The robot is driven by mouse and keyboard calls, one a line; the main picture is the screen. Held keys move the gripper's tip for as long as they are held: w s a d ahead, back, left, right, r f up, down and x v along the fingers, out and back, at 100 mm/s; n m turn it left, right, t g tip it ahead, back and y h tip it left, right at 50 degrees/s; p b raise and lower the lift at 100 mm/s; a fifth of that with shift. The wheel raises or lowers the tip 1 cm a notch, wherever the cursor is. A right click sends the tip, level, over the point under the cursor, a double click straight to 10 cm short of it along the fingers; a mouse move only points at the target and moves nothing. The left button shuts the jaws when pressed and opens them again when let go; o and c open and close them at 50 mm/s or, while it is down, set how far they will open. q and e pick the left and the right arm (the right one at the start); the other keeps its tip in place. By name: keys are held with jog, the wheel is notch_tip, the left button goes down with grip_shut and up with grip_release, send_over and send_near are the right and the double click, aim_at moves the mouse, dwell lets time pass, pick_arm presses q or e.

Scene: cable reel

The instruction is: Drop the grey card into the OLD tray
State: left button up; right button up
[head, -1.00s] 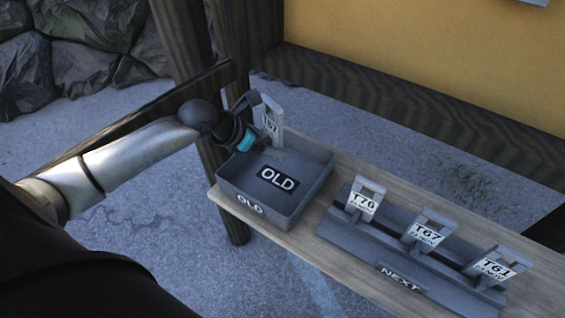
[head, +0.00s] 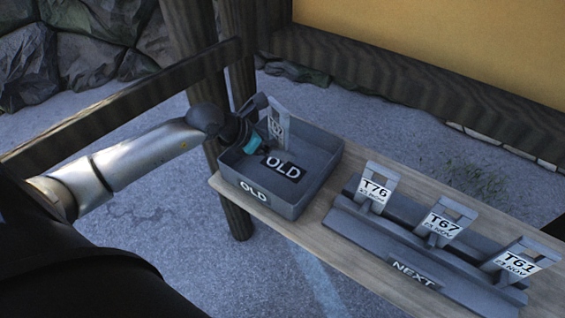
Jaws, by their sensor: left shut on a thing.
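The grey card (head: 279,119) has a white label and stands roughly upright at the back left of the OLD tray (head: 291,207). Its lower part is inside the tray's outline; whether it touches the tray floor I cannot tell. My left gripper (head: 267,134) is shut on the card, reaching over the tray's left wall. The tray is a shallow grey box with OLD labels on its floor and front wall. My right gripper is not in view.
A grey NEXT rack (head: 416,279) right of the tray holds cards labelled T76 (head: 375,188), T67 (head: 443,222) and T61 (head: 518,263). Both stand on a wooden shelf (head: 318,231). A dark wooden post (head: 237,195) and rail are close to my left arm.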

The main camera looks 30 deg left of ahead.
pick_arm(q)
jog(key=o, duration=1.5)
jog(key=shift+p+v, duration=7.6)
jog(key=shift+p, duration=0.35)
